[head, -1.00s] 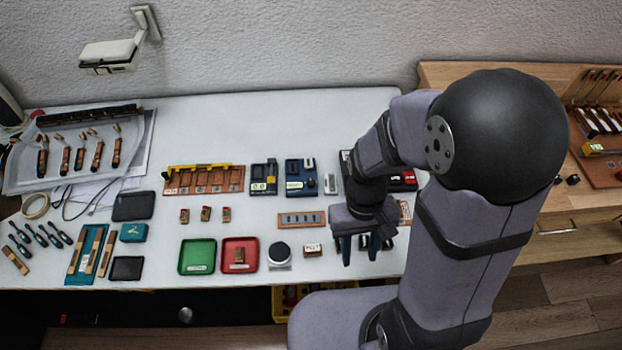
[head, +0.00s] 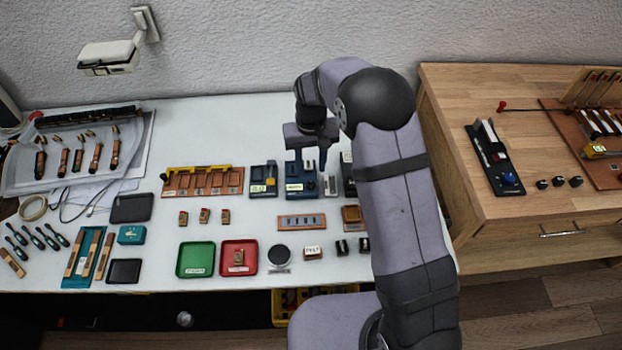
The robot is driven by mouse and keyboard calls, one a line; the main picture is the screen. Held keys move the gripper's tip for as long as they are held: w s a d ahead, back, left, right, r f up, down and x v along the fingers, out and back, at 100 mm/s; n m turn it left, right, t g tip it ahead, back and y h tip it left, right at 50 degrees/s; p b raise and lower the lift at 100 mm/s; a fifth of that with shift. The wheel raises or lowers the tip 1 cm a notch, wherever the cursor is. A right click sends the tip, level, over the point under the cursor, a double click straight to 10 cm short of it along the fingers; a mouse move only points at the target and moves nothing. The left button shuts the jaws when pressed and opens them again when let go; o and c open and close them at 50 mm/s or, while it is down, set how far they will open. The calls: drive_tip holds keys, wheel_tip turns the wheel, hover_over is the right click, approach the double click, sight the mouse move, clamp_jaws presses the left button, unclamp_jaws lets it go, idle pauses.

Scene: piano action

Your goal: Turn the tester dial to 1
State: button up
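A blue device (head: 294,190) with a pale label stands at the back middle of the white bench. A smaller dark device (head: 263,181) with a pale label stands just left of it. A black device with a blue knob (head: 508,179) lies on the wooden table at the right. I cannot tell for sure which of these is the tester, and no dial number is readable. My gripper (head: 309,166) points down over the blue device, its two fingers apart with nothing seen between them. It hides part of that device, and contact cannot be told.
A small grey block (head: 330,186) stands close right of the blue device. A brown rack (head: 203,184) is to the left. Green (head: 196,273) and red (head: 252,268) trays lie in front. My arm hides some of the bench's right side.

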sight(311, 183)
drive_tip(key=shift+f+p, duration=1.05)
drive_tip(key=shift+f, duration=2.6)
clamp_jaws()
